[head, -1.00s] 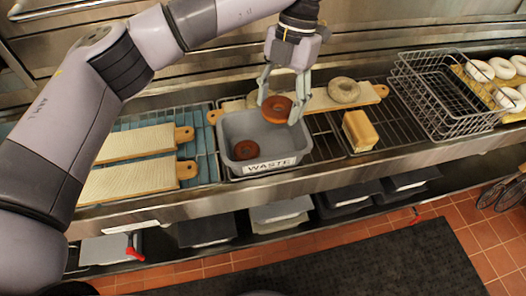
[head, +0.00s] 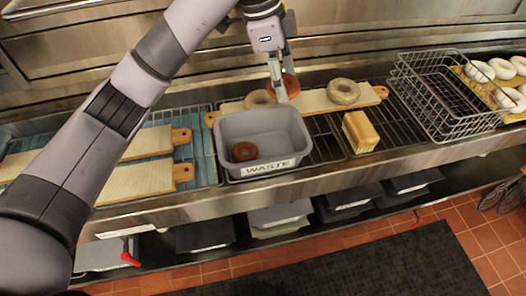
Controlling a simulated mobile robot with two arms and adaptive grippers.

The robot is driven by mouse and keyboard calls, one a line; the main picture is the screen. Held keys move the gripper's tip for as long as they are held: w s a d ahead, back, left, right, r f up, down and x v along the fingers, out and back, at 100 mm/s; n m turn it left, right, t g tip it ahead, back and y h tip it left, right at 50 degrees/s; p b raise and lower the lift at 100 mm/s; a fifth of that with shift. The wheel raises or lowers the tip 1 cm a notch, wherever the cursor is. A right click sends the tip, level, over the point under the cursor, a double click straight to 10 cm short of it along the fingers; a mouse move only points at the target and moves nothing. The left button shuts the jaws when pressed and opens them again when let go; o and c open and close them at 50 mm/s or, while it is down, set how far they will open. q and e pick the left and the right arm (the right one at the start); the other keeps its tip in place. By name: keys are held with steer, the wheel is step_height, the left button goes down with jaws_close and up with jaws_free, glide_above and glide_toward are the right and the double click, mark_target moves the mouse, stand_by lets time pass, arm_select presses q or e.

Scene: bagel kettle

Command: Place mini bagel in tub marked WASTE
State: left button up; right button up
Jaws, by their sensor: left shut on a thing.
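The grey tub (head: 292,150) marked WASTE stands on the rack in the middle. A small reddish-brown bagel (head: 245,151) lies inside it, at the left. My left gripper (head: 281,88) is shut on another reddish-brown bagel (head: 291,86), which it partly hides. That bagel is behind the tub's back rim, by the wooden board (head: 315,101); I cannot tell whether it touches the board. A pale bagel (head: 258,98) and a seeded greyish bagel (head: 343,91) lie on the board, to the left and right of the gripper. My right gripper is not in view.
A bread loaf (head: 360,131) sits right of the tub. A wire basket (head: 440,98) stands farther right, beside a tray of white-topped rings (head: 505,97). Wooden boards (head: 130,182) lie on the left rack. A steel wall rises behind.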

arm_select(q)
steer(key=p, duration=0.3)
glide_above(280, 150)
steer(key=f, duration=1.5)
steer(key=shift+a+f, duration=0.2)
steer(key=shift+a, duration=0.2)
step_height(280, 150, down, 4)
steer(key=shift+f+p, duration=0.2)
steer(key=shift+p, duration=0.2)
steer(key=shift+f, duration=0.1)
steer(key=shift+f, duration=0.1)
steer(key=o, duration=0.8)
